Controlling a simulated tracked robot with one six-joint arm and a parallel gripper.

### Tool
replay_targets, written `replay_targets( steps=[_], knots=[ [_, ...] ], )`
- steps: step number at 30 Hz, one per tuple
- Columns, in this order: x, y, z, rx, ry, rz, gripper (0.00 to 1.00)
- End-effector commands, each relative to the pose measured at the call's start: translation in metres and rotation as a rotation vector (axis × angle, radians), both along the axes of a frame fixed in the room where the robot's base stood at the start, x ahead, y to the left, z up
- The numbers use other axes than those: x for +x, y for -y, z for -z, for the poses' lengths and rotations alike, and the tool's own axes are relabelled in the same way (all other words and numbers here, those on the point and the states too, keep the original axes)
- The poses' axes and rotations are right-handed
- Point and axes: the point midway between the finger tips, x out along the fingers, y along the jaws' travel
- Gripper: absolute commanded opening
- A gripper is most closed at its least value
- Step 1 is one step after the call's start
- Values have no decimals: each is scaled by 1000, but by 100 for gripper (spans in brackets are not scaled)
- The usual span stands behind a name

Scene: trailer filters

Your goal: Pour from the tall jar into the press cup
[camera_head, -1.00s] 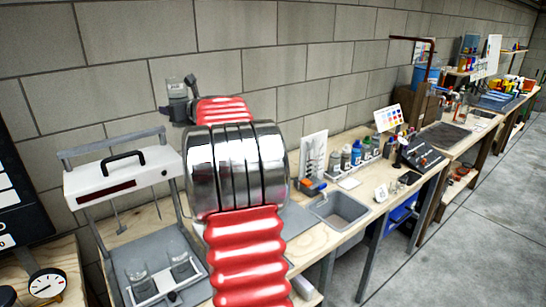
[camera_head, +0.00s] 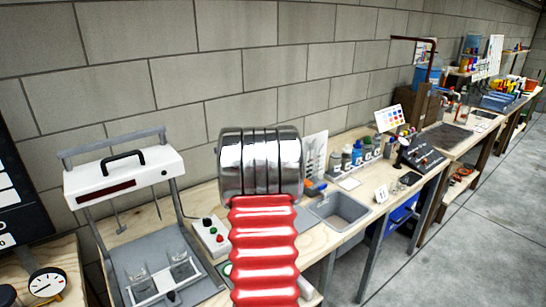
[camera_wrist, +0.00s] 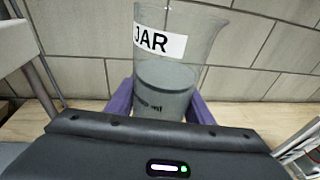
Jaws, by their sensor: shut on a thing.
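In the wrist view, the purple fingers of my gripper (camera_wrist: 160,108) are shut on a clear tall jar (camera_wrist: 180,22) with a white "JAR" label. The jar looks roughly upright, with greyish contents in its lower part and a spout at the upper right. In the head view my arm hides the gripper and jar. I cannot make out which thing is the press cup; no cup is marked as such.
At left, a white-headed stirrer stand (camera_head: 120,176) has two clear beakers on its base. A button box (camera_head: 210,236) stands beside it. To the right are a sink (camera_head: 338,210), several bottles (camera_head: 357,152) and a dark console (camera_head: 420,156). The block wall rises behind the bench.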

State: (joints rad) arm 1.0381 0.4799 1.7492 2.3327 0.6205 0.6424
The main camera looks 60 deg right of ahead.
Motion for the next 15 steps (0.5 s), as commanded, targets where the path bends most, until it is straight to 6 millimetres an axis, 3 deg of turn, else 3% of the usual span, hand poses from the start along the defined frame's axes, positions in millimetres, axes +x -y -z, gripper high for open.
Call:
replay_targets(
  steps=[6,15],
  knots=[
    [-27,13,31,0,3,51,13],
    [-35,16,39,-2,3,66,13]
  ],
)
